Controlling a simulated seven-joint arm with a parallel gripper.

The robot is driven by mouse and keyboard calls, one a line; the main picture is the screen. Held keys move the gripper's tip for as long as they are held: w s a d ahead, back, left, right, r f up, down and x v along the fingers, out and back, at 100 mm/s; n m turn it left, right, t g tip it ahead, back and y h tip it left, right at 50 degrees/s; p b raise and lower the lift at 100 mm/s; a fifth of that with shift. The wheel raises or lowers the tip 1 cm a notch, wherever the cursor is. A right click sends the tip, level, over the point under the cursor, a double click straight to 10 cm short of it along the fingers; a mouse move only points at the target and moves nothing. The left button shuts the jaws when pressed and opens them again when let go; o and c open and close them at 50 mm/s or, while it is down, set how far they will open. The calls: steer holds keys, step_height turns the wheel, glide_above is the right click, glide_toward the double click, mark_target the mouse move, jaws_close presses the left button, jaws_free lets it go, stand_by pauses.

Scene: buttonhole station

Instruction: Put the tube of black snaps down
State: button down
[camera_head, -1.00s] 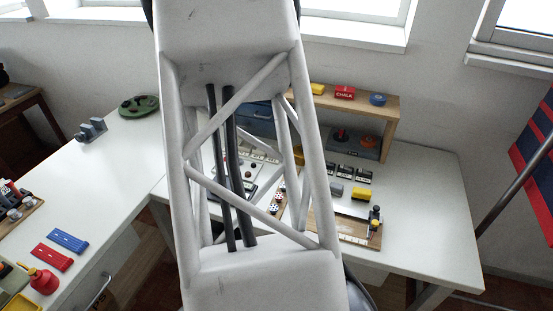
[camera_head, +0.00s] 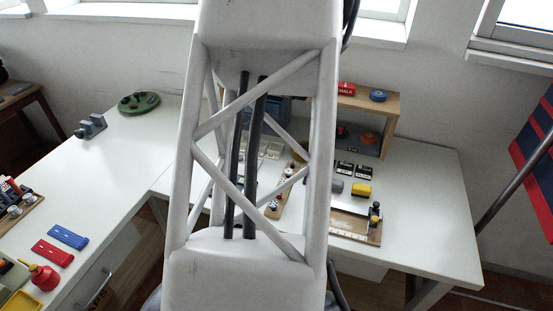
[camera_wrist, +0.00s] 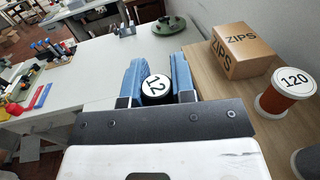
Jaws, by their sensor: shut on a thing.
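My gripper (camera_wrist: 157,70) shows in the wrist view, with its two blue fingers shut on a dark tube. The tube (camera_wrist: 156,87) has a round white end marked "12" that faces the camera. Its contents cannot be seen, so I cannot confirm that it holds black snaps. The gripper is just over or near the border between a white table (camera_wrist: 85,85) and a wooden surface (camera_wrist: 205,85); its height above them is unclear. In the head view my arm hides the gripper and the tube.
A "ZIPS" carton (camera_wrist: 240,52) and an orange spool marked "120" (camera_wrist: 288,92) stand on the wooden surface, right of the gripper. A green round tray (camera_head: 138,105) lies on the white table (camera_head: 125,150). A wooden shelf (camera_head: 388,120) stands at back right.

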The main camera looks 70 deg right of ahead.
steer(key=s+a+f+m+h, duration=0.1)
steer(key=s+a+f, duration=0.15)
steer(key=s, duration=0.75)
steer(key=s+a+f+h, duration=0.1)
steer(key=s+f, duration=0.3)
steer(key=s, duration=0.7)
steer(key=s+a+f+m+h, duration=0.1)
steer(key=s+a+f, duration=0.2)
steer(key=f, duration=0.3)
steer(key=s+a+f+m+g+h, duration=0.1)
steer(key=s+a+f+h, duration=0.1)
steer(key=a+f, duration=0.3)
steer(key=shift+s+f+m+g, duration=0.3)
steer(key=shift+s+f, duration=0.25)
steer(key=shift+f, duration=0.1)
steer(key=w+d+f, duration=0.1)
steer(key=w+d, duration=0.1)
steer(key=d, duration=1.3)
steer(key=shift+d+f, duration=0.25)
steer(key=shift+d, duration=0.15)
steer(key=shift+f, duration=1.75)
steer(key=shift+f, duration=0.15)
